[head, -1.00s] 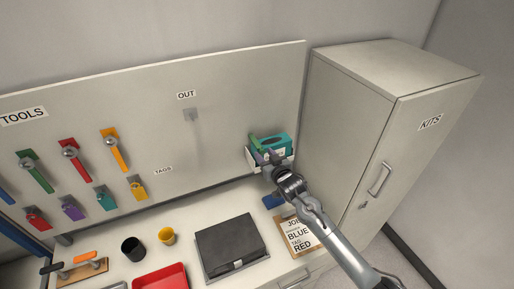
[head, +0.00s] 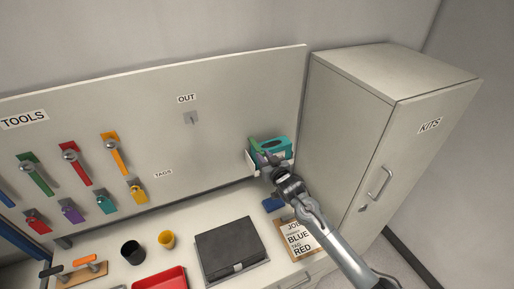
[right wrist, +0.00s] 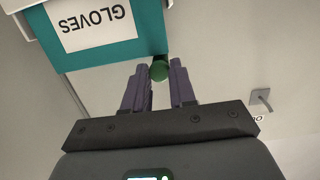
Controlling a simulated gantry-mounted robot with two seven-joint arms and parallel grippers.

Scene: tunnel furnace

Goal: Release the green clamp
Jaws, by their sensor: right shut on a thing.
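My right gripper (head: 268,160) is in front of the teal glove box at the right end of the tool board. Its purple fingers (right wrist: 159,85) are shut on a green piece, taken as the green clamp (right wrist: 159,70), which shows as a rounded end between the fingertips. In the head view a green part of the clamp (head: 254,144) shows just left of the teal box. The rest of the clamp is hidden by the fingers and box. My left gripper is not in view.
The teal glove box (head: 277,147) is right beside the fingers and also fills the upper left of the right wrist view (right wrist: 150,25). A tall cabinet (head: 345,130) stands close on the right. The bare OUT peg (head: 191,118) is left of the gripper.

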